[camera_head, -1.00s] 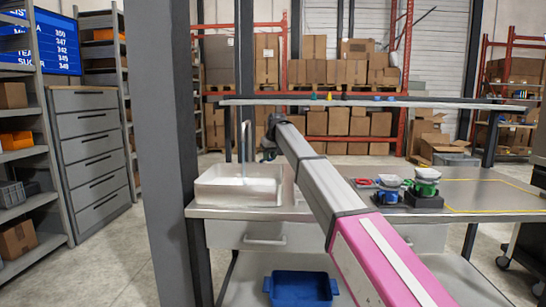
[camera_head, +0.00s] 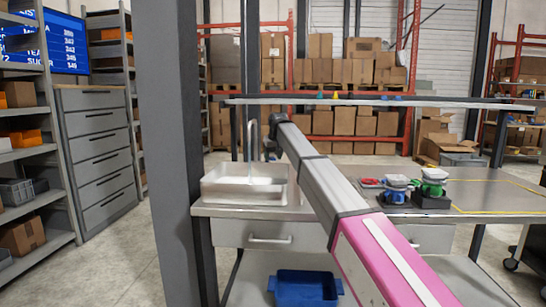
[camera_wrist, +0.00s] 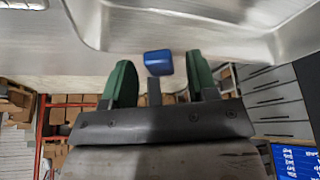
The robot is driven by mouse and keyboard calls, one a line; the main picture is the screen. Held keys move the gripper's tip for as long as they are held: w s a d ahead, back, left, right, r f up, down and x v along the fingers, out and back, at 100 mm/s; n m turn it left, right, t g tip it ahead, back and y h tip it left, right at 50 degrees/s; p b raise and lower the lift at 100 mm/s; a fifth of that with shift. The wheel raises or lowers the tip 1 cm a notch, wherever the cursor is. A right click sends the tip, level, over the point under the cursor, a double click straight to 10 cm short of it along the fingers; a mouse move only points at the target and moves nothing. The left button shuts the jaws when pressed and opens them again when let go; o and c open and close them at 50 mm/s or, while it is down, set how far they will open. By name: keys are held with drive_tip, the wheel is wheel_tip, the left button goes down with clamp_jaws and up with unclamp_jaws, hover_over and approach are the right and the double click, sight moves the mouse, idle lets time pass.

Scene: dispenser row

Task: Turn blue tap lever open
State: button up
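In the wrist view, my gripper (camera_wrist: 160,78) shows two green fingers standing apart with a gap between them. A blue block-shaped piece, which looks like the blue tap lever (camera_wrist: 158,63), shows in that gap near the fingertips. I see no clear contact between it and either finger. In the head view, the tap's thin upright spout (camera_head: 251,140) stands at the sink (camera_head: 225,192), just left of my arm's far end. The lever is not visible there, and my fingers are mostly hidden by my arm.
The sink sits at the left of a metal counter (camera_head: 470,195). Blue and green items (camera_head: 395,190) with pale tops stand right of my arm. A shelf rail (camera_head: 400,101) runs above the counter. A grey post (camera_head: 170,150) stands at left. A blue tub (camera_head: 303,288) is below.

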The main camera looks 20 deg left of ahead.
drive_tip(key=shift+r, duration=0.1)
drive_tip(key=v, duration=1)
drive_tip(key=shift+s+r, duration=0.2)
drive_tip(key=shift+r, duration=0.05)
